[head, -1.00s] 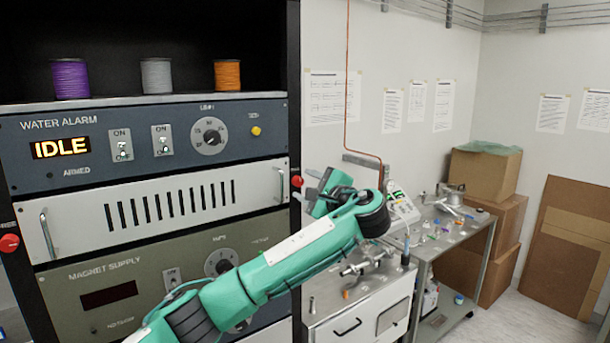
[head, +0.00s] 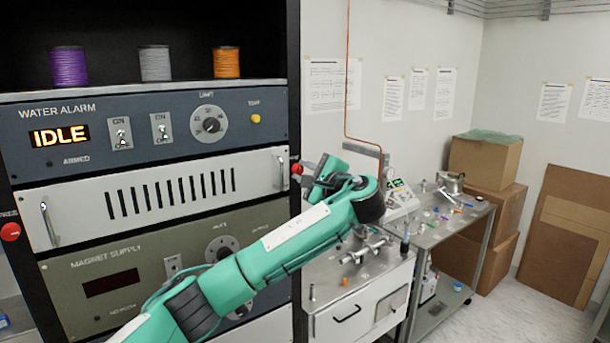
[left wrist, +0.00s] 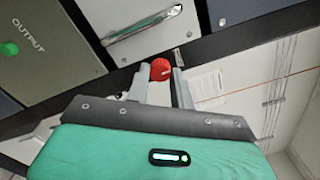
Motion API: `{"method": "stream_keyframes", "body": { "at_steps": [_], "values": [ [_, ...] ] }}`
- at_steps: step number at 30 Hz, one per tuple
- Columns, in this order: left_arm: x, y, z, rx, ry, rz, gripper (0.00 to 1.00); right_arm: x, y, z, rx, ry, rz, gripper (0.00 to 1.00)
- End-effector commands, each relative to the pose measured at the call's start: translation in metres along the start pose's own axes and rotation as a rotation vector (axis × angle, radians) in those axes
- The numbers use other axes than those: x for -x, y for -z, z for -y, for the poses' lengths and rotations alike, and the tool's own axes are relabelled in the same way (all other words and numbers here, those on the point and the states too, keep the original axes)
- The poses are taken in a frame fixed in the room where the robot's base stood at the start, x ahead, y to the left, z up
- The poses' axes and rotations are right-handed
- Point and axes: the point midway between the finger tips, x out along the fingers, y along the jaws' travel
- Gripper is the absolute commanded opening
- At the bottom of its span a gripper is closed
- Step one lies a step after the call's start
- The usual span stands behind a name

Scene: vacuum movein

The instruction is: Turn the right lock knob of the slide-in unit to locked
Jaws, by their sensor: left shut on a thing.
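The slide-in unit (head: 75,210) is a pale panel with dark vent slots, between the water alarm and magnet supply panels. Its right lock knob (head: 297,168) is red and sits by the rack's right post; it also shows in the left wrist view (left wrist: 160,68) with a pale mark on its face. My left gripper (head: 304,170) is at this knob. In the left wrist view its two grey fingers (left wrist: 160,78) stand on either side of the knob, shut on it. The left lock knob (head: 10,231) is red, at the panel's other end. My right gripper is out of view.
The water alarm (head: 90,110) above shows IDLE. The magnet supply (head: 105,262) below is partly behind my left arm. A handle (head: 280,172) stands just left of the right knob. A metal cabinet (head: 350,290) and a cluttered cart (head: 455,230) stand right of the rack.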

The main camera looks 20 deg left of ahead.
Motion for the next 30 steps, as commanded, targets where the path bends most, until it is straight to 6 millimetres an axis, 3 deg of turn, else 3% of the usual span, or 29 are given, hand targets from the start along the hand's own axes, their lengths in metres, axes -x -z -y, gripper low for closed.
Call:
{"method": "stream_keyframes", "body": {
  "at_steps": [8, 18, 30],
  "values": [
    [0.001, 0.005, -0.007, 0.147, -0.002, -0.001, 0.00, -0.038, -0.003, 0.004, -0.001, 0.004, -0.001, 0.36],
    [0.001, 0.006, -0.008, 0.457, -0.003, -0.002, 0.00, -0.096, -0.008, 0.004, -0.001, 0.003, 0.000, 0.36],
    [0.001, 0.005, -0.005, 0.836, -0.004, -0.002, 0.00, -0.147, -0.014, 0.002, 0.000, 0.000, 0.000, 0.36]
  ]
}}
